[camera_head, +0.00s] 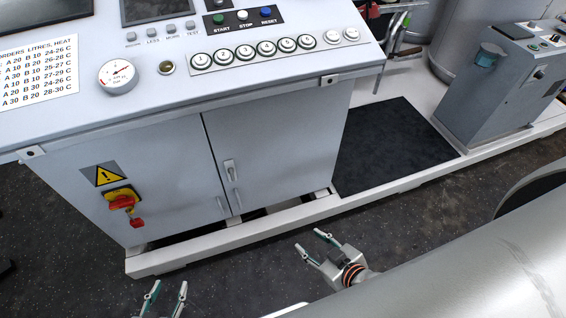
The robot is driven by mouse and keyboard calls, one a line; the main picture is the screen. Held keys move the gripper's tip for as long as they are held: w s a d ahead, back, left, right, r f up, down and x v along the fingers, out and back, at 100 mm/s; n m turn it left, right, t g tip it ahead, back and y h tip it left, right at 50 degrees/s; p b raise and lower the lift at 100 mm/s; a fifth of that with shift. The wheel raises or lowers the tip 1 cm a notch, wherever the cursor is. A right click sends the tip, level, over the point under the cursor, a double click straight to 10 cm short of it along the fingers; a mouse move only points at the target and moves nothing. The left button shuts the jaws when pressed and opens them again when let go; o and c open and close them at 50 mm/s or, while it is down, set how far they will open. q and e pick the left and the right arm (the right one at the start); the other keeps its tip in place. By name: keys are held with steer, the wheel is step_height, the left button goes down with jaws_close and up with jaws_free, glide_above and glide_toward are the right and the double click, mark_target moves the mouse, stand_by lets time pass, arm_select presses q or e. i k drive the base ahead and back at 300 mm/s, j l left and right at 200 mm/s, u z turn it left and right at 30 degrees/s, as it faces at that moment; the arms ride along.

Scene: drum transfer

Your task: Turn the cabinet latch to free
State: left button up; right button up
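The grey cabinet under the control panel has two doors, the left door (180,170) and the right door (280,140), and both look closed. The cabinet latch (230,171) is a small light handle on the right door near the seam. It looks roughly upright, slightly tilted; its exact setting is too small to tell. My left gripper (168,288) is at the bottom edge, open and empty, below and left of the latch. My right gripper (309,241) is open and empty, below and right of the latch. Both are apart from the cabinet.
A red and yellow rotary switch (122,200) sits on the cabinet's left under a warning sign (104,174). A white base rail (200,243) runs along the front. A black mat (390,145) lies to the right. The speckled floor before the cabinet is clear.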

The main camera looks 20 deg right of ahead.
mark_target(231, 171)
steer(key=l+u, duration=0.15)
steer(key=l, duration=0.5)
steer(key=l+u, duration=0.2)
steer(key=l, duration=0.45)
steer(key=k+l+u, duration=0.15)
steer(key=l, duration=0.5)
steer(key=l+u, duration=0.15)
steer(key=l, duration=0.55)
steer(key=k, duration=0.05)
